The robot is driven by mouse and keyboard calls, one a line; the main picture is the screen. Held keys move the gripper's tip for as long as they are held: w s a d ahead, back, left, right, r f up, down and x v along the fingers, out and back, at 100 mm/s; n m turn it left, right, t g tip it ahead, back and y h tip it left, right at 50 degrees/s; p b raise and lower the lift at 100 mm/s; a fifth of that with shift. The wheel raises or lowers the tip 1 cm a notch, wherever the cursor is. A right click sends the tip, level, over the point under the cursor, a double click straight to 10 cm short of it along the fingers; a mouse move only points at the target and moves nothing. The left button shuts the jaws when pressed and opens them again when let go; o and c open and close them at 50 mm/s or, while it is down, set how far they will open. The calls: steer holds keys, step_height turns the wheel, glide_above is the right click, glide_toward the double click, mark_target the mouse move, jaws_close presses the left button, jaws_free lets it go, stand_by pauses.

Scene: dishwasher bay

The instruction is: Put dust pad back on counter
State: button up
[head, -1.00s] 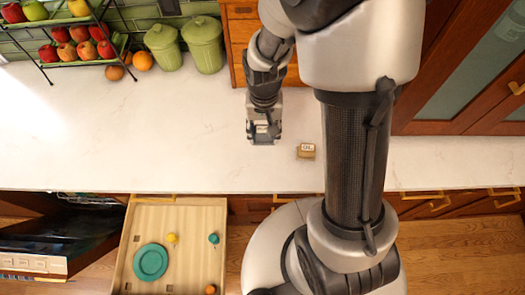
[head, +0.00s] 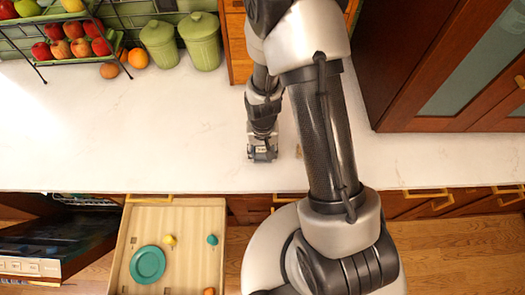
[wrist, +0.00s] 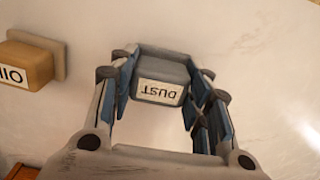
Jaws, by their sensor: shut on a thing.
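The dust pad (wrist: 162,78) is a grey block with a white label reading DUST, seen upside down in the wrist view. My gripper (wrist: 160,85) has its blue-lined fingers on both sides of the pad and is shut on it. In the head view my gripper (head: 262,155) points down at the white counter (head: 150,125), near its front edge. The pad is hard to make out there. I cannot tell whether the pad touches the counter.
A tan block labelled OIL (wrist: 28,62) is on the counter beside the pad; my arm mostly hides it in the head view. An open drawer (head: 125,262) with a teal plate (head: 148,265) and small items is below the counter edge. Green canisters (head: 159,45) and a fruit rack stand behind.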

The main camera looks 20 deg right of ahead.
steer(key=shift+f, duration=0.1)
steer(key=o, duration=1.1)
step_height(320, 180, up, 12)
steer(key=p, duration=0.2)
step_height(320, 180, up, 15)
steer(key=n+t, duration=0.2)
glide_above(262, 151)
steer(key=s, duration=0.4)
steer(key=s+r+n+t, duration=0.1)
steer(key=s+r+t, duration=0.1)
steer(key=s+r, duration=0.7)
steer(key=shift+s+d+r+n+t, duration=0.15)
steer(key=shift+s+r+n+t, duration=0.2)
steer(key=shift+s, duration=0.6)
steer(key=shift+f, duration=0.1)
